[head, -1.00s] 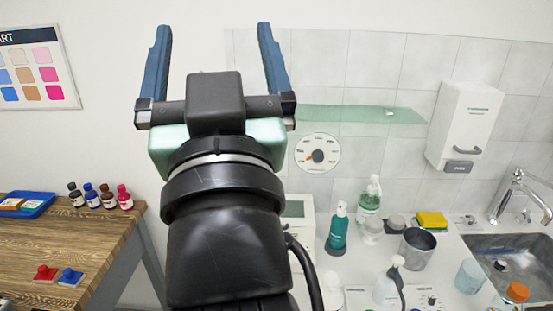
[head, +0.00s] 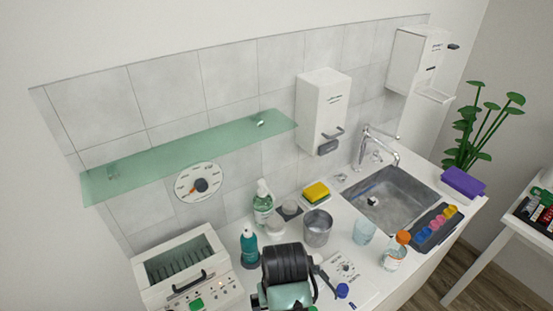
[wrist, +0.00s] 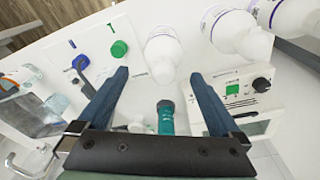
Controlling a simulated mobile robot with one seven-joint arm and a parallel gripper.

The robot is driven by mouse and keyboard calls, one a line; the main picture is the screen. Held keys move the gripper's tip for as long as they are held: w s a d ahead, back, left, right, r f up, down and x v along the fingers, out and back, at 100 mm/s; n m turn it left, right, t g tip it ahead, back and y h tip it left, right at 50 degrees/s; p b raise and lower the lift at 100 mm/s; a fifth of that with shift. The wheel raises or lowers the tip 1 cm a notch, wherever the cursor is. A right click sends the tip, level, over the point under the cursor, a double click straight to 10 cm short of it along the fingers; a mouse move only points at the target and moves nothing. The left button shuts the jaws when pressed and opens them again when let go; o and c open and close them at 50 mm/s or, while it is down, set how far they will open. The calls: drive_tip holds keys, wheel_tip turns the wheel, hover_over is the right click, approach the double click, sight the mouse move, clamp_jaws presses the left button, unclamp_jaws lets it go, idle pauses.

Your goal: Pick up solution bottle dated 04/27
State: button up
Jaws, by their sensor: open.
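No date reading 04/27 is legible on any bottle, so I cannot tell which one is meant. In the wrist view a white bottle (wrist: 163,58) is just beyond my open, empty gripper (wrist: 160,76). Two more white bottles with purple-marked labels, one nearer (wrist: 238,32) and one at the top right corner (wrist: 288,14), lie to its right. A teal bottle (wrist: 166,120) shows between the fingers in the picture; it also stands on the counter in the head view (head: 249,250). A clear pump bottle (head: 262,208) and an orange-capped bottle (head: 393,254) stand there too. My fingertips are hidden in the head view.
A white device with a slotted top (head: 190,275) stands at the counter's left. A metal cup (head: 317,230), a bluish cup (head: 364,233) and a yellow sponge (head: 316,192) stand near the sink (head: 390,205). A glass shelf (head: 190,155) juts from the wall above.

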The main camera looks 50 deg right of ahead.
wheel_tip(320, 180, down, 8)
drive_tip(key=w+p, duration=0.1)
drive_tip(key=shift+w+d+r+p, duration=0.15)
drive_tip(key=shift+w+r+p, duration=0.05)
drive_tip(key=shift+p, duration=0.15)
clamp_jaws()
idle(0.5)
